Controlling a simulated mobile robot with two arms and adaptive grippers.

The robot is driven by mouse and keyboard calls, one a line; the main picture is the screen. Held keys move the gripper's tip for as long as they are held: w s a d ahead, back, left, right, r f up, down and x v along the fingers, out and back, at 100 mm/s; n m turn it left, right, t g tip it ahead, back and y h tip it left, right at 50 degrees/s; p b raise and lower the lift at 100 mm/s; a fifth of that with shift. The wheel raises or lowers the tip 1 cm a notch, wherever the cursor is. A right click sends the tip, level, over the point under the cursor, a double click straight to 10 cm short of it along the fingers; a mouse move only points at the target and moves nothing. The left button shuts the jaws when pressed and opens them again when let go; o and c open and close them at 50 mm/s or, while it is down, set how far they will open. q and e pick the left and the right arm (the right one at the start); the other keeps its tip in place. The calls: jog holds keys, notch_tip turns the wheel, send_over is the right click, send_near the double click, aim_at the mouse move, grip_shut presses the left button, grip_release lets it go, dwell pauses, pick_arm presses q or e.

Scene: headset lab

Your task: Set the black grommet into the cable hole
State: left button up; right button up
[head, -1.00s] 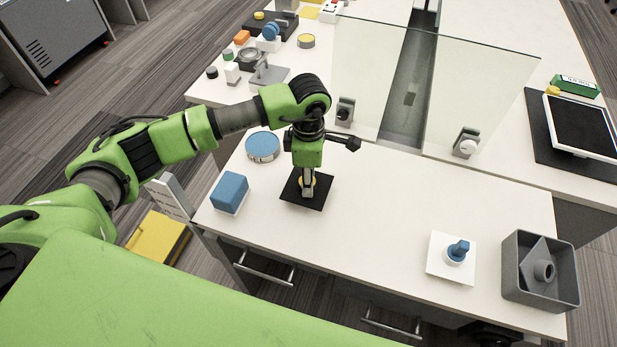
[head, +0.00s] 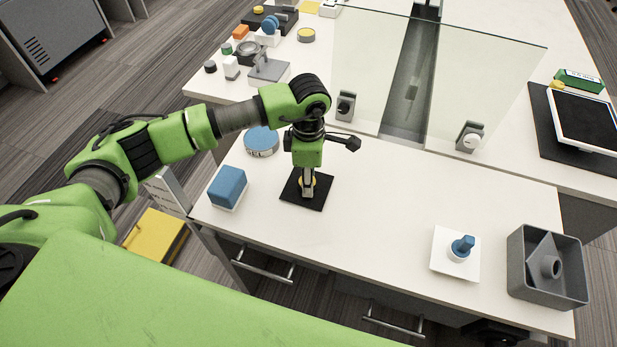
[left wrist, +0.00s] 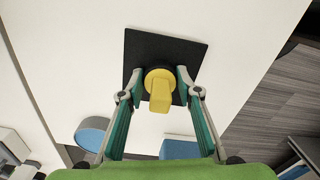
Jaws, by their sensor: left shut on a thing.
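My left gripper (head: 307,192) points straight down and is shut on a yellow knob (left wrist: 159,87). The knob stands on a flat black square plate (left wrist: 140,50), which also shows in the head view (head: 290,190) over the near white table. I cannot tell whether the plate touches the tabletop. In the left wrist view the two fingers flank the knob's round base. I cannot tell for certain whether this black piece is the grommet, and I see no clear cable hole. My right gripper is not in view.
A blue block (head: 228,187) and a blue-topped disc (head: 261,140) stand left of the gripper. A white plate with a blue knob (head: 463,245) and a grey tray (head: 577,290) are at the right. Glass screens (head: 400,75) rise behind. The table's middle is clear.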

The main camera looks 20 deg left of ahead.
pick_arm(q)
jog(key=shift+f, duration=0.3)
jog(key=o, duration=1.2)
jog(key=shift+r, duration=0.15)
notch_tip(320, 180, up, 12)
jog(key=shift+f, duration=0.1)
jog(key=shift+s+f, duration=0.1)
